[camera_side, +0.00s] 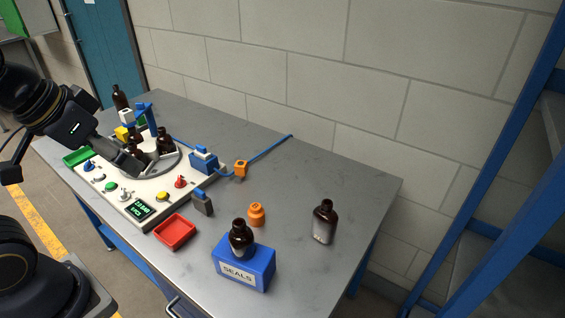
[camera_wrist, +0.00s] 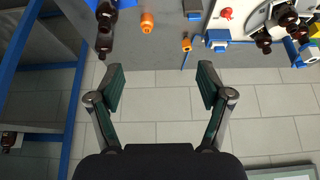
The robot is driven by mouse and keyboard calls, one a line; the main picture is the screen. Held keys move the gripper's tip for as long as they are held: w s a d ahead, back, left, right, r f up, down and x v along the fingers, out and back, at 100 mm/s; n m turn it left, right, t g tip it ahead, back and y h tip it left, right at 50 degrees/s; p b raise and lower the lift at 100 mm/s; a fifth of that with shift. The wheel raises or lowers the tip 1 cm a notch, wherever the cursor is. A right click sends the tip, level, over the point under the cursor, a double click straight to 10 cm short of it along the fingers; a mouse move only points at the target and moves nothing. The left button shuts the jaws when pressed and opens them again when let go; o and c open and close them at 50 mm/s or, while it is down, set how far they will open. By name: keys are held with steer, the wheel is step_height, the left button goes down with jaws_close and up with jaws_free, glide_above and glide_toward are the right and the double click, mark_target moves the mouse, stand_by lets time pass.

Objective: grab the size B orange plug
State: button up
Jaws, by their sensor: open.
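A round orange plug (camera_side: 257,215) stands on the grey table behind the blue SEALS box. It also shows in the wrist view (camera_wrist: 147,24) near the top. A smaller orange block-like piece (camera_side: 240,168) sits by the blue rod and blue block; it shows in the wrist view too (camera_wrist: 186,45). No size letter is readable on either. My gripper (camera_wrist: 160,80) is open and empty in the wrist view, apart from both orange pieces, with floor or wall tiles between its fingers. In the side view, my arm is at the left, by the white machine.
The white machine panel (camera_side: 149,206) has buttons and a ring of brown bottles. A red tray (camera_side: 175,232), a blue SEALS box (camera_side: 258,272) with a bottle on it, and another brown bottle (camera_side: 325,222) are around the plug. The table's back right is clear.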

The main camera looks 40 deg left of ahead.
steer(key=m, duration=0.5)
glide_above(252, 207)
steer(key=s+a, duration=0.1)
steer(key=s, duration=0.4)
step_height(252, 207, down, 11)
steer(key=shift+n+g+h, duration=0.6)
steer(key=shift+g+h, duration=0.1)
steer(key=shift+h, duration=0.1)
steer(key=x, duration=0.5)
steer(key=s+a+x, duration=0.1)
steer(key=x, duration=0.5)
steer(key=s+a+f+x, duration=0.1)
steer(key=x, duration=0.4)
steer(key=shift+d+f, duration=0.1)
steer(key=shift+f, duration=0.25)
steer(key=shift+x, duration=3.05)
steer(key=shift+d, duration=0.1)
steer(key=c, duration=1.3)
